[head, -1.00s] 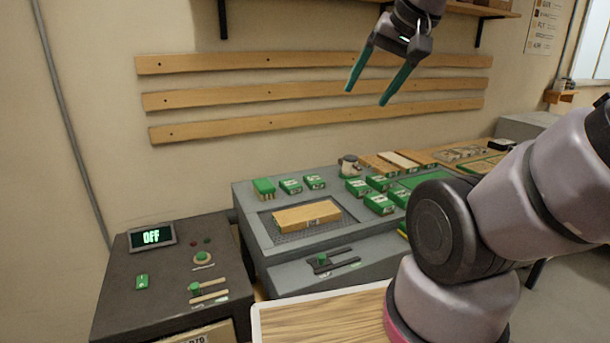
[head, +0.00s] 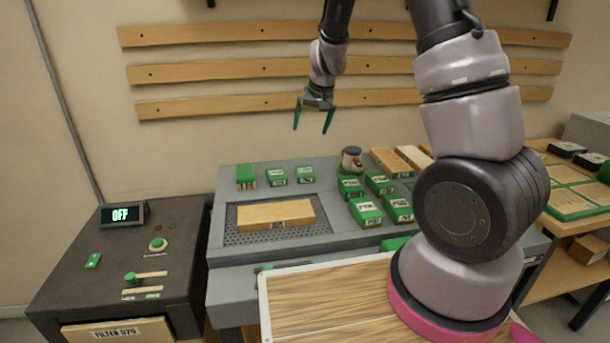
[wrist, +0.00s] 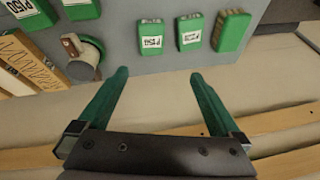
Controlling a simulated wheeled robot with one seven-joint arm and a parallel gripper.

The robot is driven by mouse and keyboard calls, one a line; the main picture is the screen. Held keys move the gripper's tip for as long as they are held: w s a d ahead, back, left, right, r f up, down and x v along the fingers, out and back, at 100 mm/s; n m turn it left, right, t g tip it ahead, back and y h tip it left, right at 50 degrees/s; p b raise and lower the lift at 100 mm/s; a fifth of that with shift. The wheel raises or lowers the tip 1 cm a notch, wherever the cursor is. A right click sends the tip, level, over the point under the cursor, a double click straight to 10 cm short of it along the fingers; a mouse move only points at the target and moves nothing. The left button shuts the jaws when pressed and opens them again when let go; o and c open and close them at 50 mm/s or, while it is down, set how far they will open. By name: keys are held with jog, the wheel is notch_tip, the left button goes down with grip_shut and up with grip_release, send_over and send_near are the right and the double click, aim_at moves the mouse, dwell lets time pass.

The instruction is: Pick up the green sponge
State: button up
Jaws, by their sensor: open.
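No object is clearly marked as the green sponge; I cannot tell which green item it is. A plain-topped green block with a tan lower part (head: 245,176) sits at the back left of the grey bench (head: 222,215); a green block also shows in the wrist view (wrist: 232,32). Two labelled green blocks (head: 277,176) (head: 305,175) sit beside it. A green item (head: 394,243) at the bench front is partly hidden by my arm. My gripper (head: 312,129) is open and empty above the bench's back edge. Its green fingers (wrist: 160,76) touch nothing.
A wooden block (head: 275,214) lies on the perforated panel. A dark control box (head: 120,260) with an OFF display is at left. Wooden rails (head: 230,105) run along the wall.

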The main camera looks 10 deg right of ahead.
jog(key=n+h, duration=0.1)
jog(key=h, duration=0.1)
send_over(305, 171)
jog(key=s, duration=0.3)
jog(key=f, duration=1.4)
jog(key=shift+w+d+f, duration=0.1)
jog(key=shift+w, duration=0.1)
jog(key=shift+a+x, duration=0.2)
jog(key=shift+x, duration=2.9)
jog(key=shift+w+a, duration=0.1)
jog(key=shift+w, duration=0.1)
jog(key=shift+f, duration=0.15)
jog(key=c, duration=1.2)
jog(key=shift+o, duration=0.2)
notch_tip(305, 171, up, 10)
jog(key=shift+r, duration=0.25)
